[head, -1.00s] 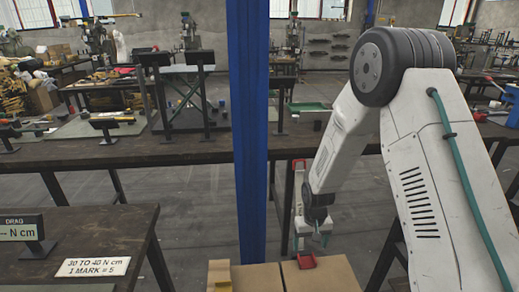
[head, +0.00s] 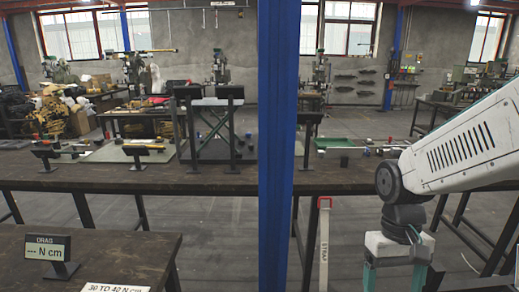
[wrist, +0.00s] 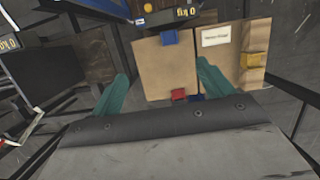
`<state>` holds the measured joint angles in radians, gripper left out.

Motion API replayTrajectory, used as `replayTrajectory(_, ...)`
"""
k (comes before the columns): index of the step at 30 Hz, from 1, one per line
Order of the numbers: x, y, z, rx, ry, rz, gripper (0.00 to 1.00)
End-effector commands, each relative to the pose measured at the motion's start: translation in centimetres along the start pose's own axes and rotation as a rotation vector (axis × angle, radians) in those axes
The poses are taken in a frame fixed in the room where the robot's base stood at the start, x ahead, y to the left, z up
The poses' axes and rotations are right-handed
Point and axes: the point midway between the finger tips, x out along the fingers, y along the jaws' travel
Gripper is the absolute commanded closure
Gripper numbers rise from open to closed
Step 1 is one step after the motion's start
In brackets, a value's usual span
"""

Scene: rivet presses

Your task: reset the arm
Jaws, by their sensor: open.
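My gripper (head: 394,278) hangs at the lower right of the head view, below a dark wrist joint, with its teal fingers pointing down and spread apart. In the wrist view my gripper (wrist: 163,88) shows both teal fingers wide open, with nothing between them. Beyond the fingers, well apart from them, tan board-like surfaces (wrist: 165,68) carry blue, red and yellow pieces and a white label. My white arm reaches in from the right edge of the head view.
A blue post (head: 278,140) stands upright in the middle. A long dark workbench (head: 110,178) runs across behind it. A nearer bench at lower left holds a drag display (head: 47,249). A white strap stand (head: 324,245) is left of my gripper. Grey floor shows between.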

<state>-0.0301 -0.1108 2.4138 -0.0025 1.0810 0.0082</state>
Motion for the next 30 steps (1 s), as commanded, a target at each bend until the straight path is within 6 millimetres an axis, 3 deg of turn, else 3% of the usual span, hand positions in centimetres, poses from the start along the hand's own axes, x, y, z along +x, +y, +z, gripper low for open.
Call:
replayTrajectory(9,-4.1,0.4,7.8,0.007,0.115,-0.002,0.21)
replayTrajectory(15,-5.7,0.6,11.2,0.016,0.23,-0.003,0.21)
replayTrajectory(21,-7.0,0.7,12.6,0.023,0.331,-0.002,0.21)
replayTrajectory(30,-7.5,0.7,12.9,0.026,0.358,-0.002,0.21)
